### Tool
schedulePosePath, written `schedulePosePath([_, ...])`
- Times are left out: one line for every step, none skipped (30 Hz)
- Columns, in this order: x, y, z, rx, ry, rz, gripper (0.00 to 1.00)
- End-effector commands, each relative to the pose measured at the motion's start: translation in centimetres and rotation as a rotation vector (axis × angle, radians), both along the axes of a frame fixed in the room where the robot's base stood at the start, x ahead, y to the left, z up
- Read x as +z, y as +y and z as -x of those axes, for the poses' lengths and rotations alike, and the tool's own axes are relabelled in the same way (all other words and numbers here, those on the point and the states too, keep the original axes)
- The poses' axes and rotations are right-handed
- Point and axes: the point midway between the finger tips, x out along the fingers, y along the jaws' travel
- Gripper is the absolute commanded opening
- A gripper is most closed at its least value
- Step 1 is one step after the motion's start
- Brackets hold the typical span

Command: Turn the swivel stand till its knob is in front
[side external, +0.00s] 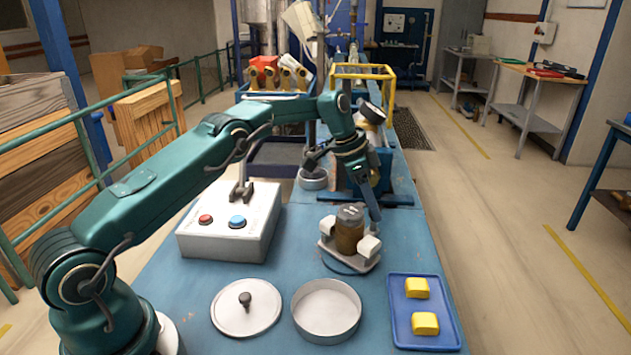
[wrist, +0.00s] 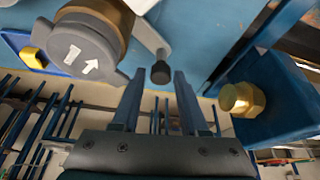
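The swivel stand (side external: 330,252) is a pale base with white blocks on the blue bench, and a brown, grey-topped meter (side external: 348,236) stands on it. A light arm of the stand (wrist: 150,37) ends in a dark knob (wrist: 160,73). My gripper (wrist: 158,74) is open, with the knob in line between its fingertips; I cannot tell if they touch it. In the side view my gripper (side external: 375,212) points down at the stand's far right side, and the knob is not discernible there.
A blue tray (side external: 398,335) with yellow blocks lies front right. A round lid (side external: 228,318) and a shallow dish (side external: 327,312) lie in front. A white button box (side external: 215,240) stands left. A blue fixture with a brass fitting (wrist: 242,99) is close to my gripper.

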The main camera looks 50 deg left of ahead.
Motion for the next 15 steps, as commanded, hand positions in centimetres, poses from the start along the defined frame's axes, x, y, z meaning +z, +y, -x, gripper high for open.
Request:
schedulePosePath([0.0, 0.0, 0.0, -0.001, -0.001, -0.001, 0.45])
schedulePosePath([0.0, 0.0, 0.0, -0.001, -0.001, -0.001, 0.45])
schedulePosePath([0.0, 0.0, 0.0, -0.001, 0.000, -0.002, 0.45])
schedulePosePath([0.0, 0.0, 0.0, -0.001, 0.000, -0.002, 0.45])
schedulePosePath([0.0, 0.0, 0.0, -0.001, 0.000, -0.002, 0.45])
schedulePosePath([0.0, 0.0, 0.0, 0.000, -0.001, -0.002, 0.45])
schedulePosePath([0.0, 0.1, 0.0, 0.000, -0.001, -0.002, 0.45])
schedulePosePath([0.0, 0.1, 0.0, 0.000, -0.001, -0.002, 0.45])
schedulePosePath([0.1, 0.1, 0.0, 0.000, -0.001, -0.003, 0.45])
schedulePosePath([0.3, 0.2, 0.1, 0.000, -0.002, -0.002, 0.45])
schedulePosePath([0.6, 0.2, 0.1, 0.001, -0.003, -0.003, 0.45])
schedulePosePath([1.0, 0.3, 0.2, 0.001, -0.004, -0.003, 0.45])
schedulePosePath([1.4, 0.4, 0.4, 0.001, -0.004, -0.003, 0.45])
schedulePosePath([1.8, 0.5, 0.5, 0.001, -0.004, -0.003, 0.45])
schedulePosePath([2.3, 0.7, 0.7, 0.002, -0.004, -0.003, 0.45])
